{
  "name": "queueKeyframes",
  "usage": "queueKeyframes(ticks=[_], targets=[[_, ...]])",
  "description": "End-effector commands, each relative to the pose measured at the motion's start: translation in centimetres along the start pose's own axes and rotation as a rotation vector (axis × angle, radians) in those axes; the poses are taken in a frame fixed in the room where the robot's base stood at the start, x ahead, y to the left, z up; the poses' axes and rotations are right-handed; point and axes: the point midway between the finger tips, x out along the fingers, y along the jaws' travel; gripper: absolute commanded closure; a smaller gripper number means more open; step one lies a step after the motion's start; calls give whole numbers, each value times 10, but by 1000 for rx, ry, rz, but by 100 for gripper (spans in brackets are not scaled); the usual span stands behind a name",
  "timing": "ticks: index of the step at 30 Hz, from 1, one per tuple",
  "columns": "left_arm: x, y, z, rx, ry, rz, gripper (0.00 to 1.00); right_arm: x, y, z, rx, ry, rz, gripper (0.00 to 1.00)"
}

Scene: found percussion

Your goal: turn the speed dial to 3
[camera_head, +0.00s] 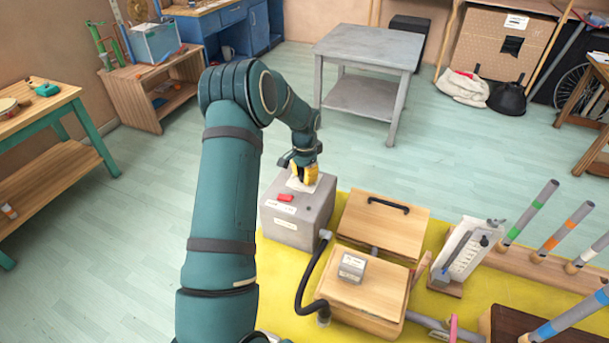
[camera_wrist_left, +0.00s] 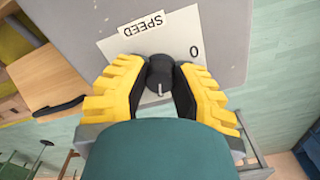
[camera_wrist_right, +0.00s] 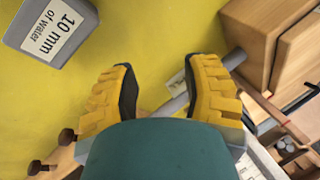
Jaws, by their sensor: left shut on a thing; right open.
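The speed dial (camera_wrist_left: 160,72) is a small black knob with a white line, on a white plate marked SPEED (camera_wrist_left: 142,24) and 0. The white line points to the bottom of the left wrist view; the other numerals are hidden. The dial is on top of a grey box (camera_head: 284,233), which also has a red part (camera_head: 286,197). My left gripper (camera_head: 304,174) is shut on the dial, one yellow finger on each side; it hides the dial in the head view. My right gripper (camera_wrist_right: 160,80) is open and empty over the yellow mat.
A black hose (camera_head: 304,280) runs from the grey box to a wooden box (camera_head: 365,300) with a small grey block on it. Another wooden box (camera_head: 385,222) and a white panel (camera_head: 465,250) stand beside. The right wrist view shows a "10 mm of water" block (camera_wrist_right: 22,22).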

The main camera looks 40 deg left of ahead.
Motion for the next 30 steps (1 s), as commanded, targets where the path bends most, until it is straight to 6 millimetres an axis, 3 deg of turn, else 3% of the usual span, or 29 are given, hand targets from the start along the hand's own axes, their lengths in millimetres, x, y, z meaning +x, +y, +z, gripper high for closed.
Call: queueKeyframes(ticks=[16, 17, 19, 20, 30], targets=[[2, 1, 2, 24, -6, 4, 100, 1, 0, 0, 0, 0, 0, 53], [2, 1, 2, 24, -6, 4, 65, 1, 0, 0, 0, 0, 0, 53], [2, 1, 1, 24, -5, 4, 41, 1, 0, 0, 0, 0, 0, 53], [2, 1, 1, 24, -5, 4, 37, 1, 0, 0, 0, 0, 0, 53], [-1, 0, 0, 23, -1, 1, 37, 0, 0, 0, -1, 0, 0, 53]])
